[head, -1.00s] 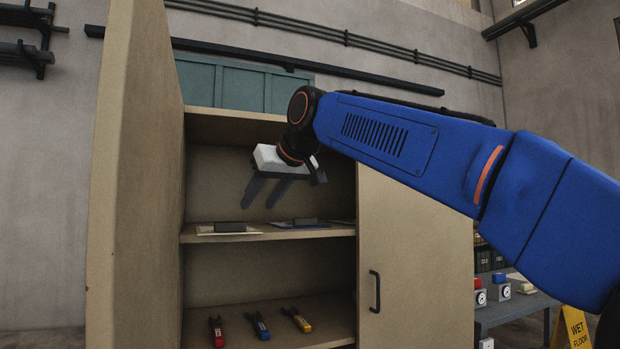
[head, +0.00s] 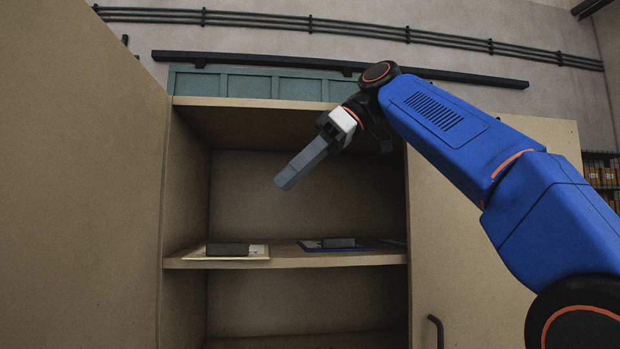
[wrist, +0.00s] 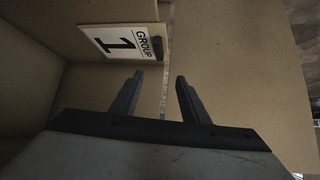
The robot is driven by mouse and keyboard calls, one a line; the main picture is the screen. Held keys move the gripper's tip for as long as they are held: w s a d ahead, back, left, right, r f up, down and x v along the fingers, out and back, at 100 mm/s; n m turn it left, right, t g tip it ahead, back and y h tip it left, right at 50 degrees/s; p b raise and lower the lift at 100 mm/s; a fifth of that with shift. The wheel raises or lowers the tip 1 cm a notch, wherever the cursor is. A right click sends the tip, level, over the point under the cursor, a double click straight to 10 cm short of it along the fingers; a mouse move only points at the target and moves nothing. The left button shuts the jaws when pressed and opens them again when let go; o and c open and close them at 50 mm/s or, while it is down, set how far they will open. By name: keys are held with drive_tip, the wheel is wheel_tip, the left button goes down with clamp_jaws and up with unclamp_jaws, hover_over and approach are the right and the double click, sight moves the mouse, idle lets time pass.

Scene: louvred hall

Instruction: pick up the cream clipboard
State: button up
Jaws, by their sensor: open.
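The cream clipboard (head: 255,252) lies flat at the left of the cabinet's middle shelf, with a dark clip on its near side. In the wrist view a pale clipboard (wrist: 112,42) with a sheet reading "GROUP 1" lies at the upper left; it looks like the same one. My gripper (head: 282,184) is open and empty, in the air above the shelf, its fingers slanting down and left. In the wrist view my gripper (wrist: 160,76) has its two fingers apart, with nothing between them, short of the clipboard.
A blue clipboard (head: 312,245) lies to the right on the same shelf (head: 285,260), with part of another beyond it. The open cabinet door (head: 80,180) stands at left; another door panel (head: 480,250) is at right. The cabinet top (head: 285,102) closes the bay above.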

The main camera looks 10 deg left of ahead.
sight(233, 245)
drive_tip(key=shift+f, duration=0.1)
drive_tip(key=x, duration=1.7)
drive_tip(key=shift+a, duration=0.2)
drive_tip(key=shift+c, duration=0.4)
clamp_jaws()
